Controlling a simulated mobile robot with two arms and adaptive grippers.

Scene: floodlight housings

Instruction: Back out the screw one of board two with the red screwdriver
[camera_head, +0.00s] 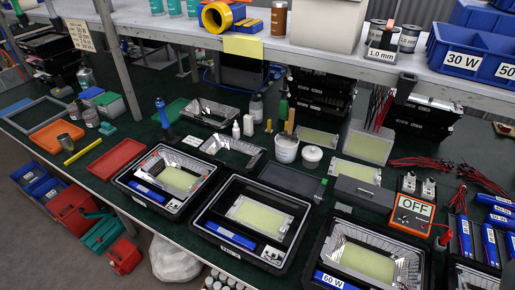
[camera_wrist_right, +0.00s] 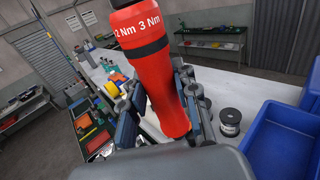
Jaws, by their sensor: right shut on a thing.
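My right gripper (camera_wrist_right: 165,105) is shut on the red screwdriver (camera_wrist_right: 150,65) in the right wrist view. In the head view, black floodlight housings stand along the front of the bench: a left one (camera_head: 121,180), a middle one (camera_head: 202,224) and a right one (camera_head: 322,240). Each holds a pale yellow LED board, such as the middle board (camera_head: 262,216). The screws are too small to make out, and I cannot tell which board is two. Neither gripper shows in the head view.
A shelf (camera_head: 330,58) with blue bins (camera_head: 470,55) runs along the back. In the right wrist view, a blue bin (camera_wrist_right: 278,140) and a spool (camera_wrist_right: 230,122) are close to the right gripper.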

